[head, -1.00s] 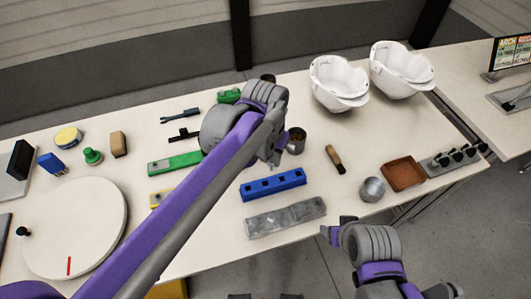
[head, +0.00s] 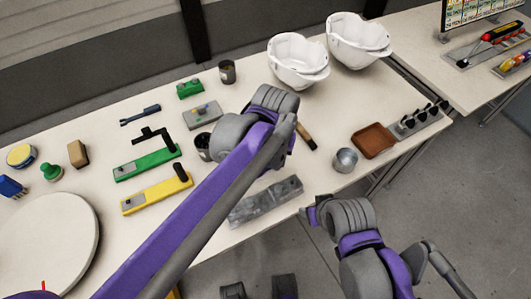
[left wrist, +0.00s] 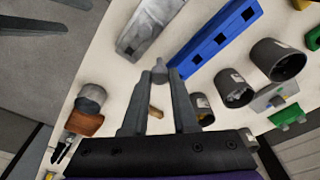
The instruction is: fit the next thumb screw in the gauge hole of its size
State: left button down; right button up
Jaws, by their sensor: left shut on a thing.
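My left gripper (left wrist: 160,88) is shut on a small grey piece (left wrist: 160,68), which looks like a thumb screw; its size cannot be told. In the left wrist view the blue gauge block (left wrist: 215,42), with dark square openings in its face, lies just beyond and right of the fingertips, apart from the held piece. The block is hidden behind my left arm in the head view, as are the left fingertips. My right gripper (head: 312,213) is off the table's front edge, near the grey metal block (head: 265,201); its jaws are too unclear to judge.
Dark cups (left wrist: 275,60) stand beside the blue block. Wooden-handled tool (head: 306,137), metal cup (head: 345,160), brown tray (head: 374,140) and a rack (head: 418,120) lie to the right. Green (head: 147,163) and yellow (head: 157,193) fixtures lie left. White helmet shells (head: 298,61) stand behind.

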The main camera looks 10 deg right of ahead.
pick_arm(q)
jog(key=b, duration=0.1)
send_near(294, 177)
jog(key=shift+f, duration=0.55)
jog(key=shift+s, duration=0.2)
jog(key=shift+f, duration=0.1)
jog(key=shift+f+b, duration=0.4)
jog(key=shift+f, duration=0.1)
jog(key=shift+f+b, duration=1.05)
jog(key=shift+f, duration=1)
dwell(1.9)
jog(key=c, duration=0.6)
grip_release()
